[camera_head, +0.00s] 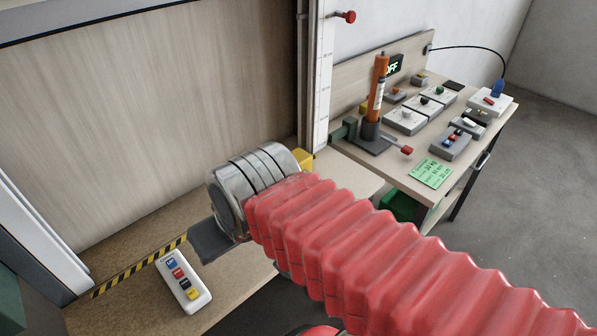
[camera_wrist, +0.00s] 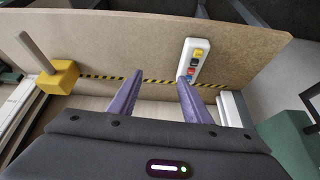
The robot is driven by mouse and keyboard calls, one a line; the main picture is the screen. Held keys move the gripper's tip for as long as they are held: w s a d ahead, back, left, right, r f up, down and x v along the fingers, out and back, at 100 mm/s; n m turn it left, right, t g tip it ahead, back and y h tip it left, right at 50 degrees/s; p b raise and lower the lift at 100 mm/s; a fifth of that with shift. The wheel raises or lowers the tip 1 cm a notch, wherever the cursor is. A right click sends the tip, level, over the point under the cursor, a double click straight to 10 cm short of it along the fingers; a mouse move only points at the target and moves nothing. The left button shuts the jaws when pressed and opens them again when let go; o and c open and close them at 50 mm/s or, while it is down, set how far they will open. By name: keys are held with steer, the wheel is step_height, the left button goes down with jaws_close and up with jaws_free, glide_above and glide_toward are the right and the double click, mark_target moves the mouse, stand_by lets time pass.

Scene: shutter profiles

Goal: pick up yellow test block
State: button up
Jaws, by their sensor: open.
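The yellow test block (camera_wrist: 58,78) stands on the wooden board at the left of the wrist view, with a pale bar-like handle rising from it. In the head view only part of the yellow block (camera_head: 304,158) shows behind my arm's silver wrist. My gripper (camera_wrist: 160,76) is open, with its two purple fingers spread and nothing between them. It is apart from the block, which lies to the left of the fingers in the wrist view. In the head view my gripper (camera_head: 212,242) shows only as a dark part; its fingers cannot be made out.
A white button box (camera_head: 183,281) lies on the board near my gripper, by the right finger in the wrist view (camera_wrist: 194,62). Black-and-yellow tape (camera_head: 138,268) crosses the board. A vertical rail (camera_head: 318,85) and a side bench (camera_head: 400,165) with several devices stand beyond.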

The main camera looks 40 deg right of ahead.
steer(key=shift+o, duration=1.4)
steer(key=shift+w+d+f+m+g+y, duration=0.15)
steer(key=shift+f+m+g+y, duration=0.15)
steer(key=shift+f+m, duration=0.5)
steer(key=o, duration=0.7)
steer(key=w+m+y, duration=0.1)
steer(key=m, duration=0.2)
steer(key=d+f+m, duration=0.1)
steer(key=m, duration=0.2)
steer(key=w+d+f+m+y, duration=0.1)
steer(key=m, duration=0.1)
steer(key=shift+w+f+m+y, duration=0.25)
steer(key=shift+w+m+y, duration=0.05)
steer(key=shift+w+m, duration=0.1)
steer(key=m+t+h, duration=0.3)
steer(key=m+t, duration=0.6)
steer(key=m, duration=1.6)
glide_toward(301, 160)
steer(key=shift+w+d, duration=0.15)
steer(key=shift+w, duration=0.35)
steer(key=shift+w, duration=0.1)
steer(key=shift+f+x, duration=0.2)
steer(key=shift+x, duration=4.05)
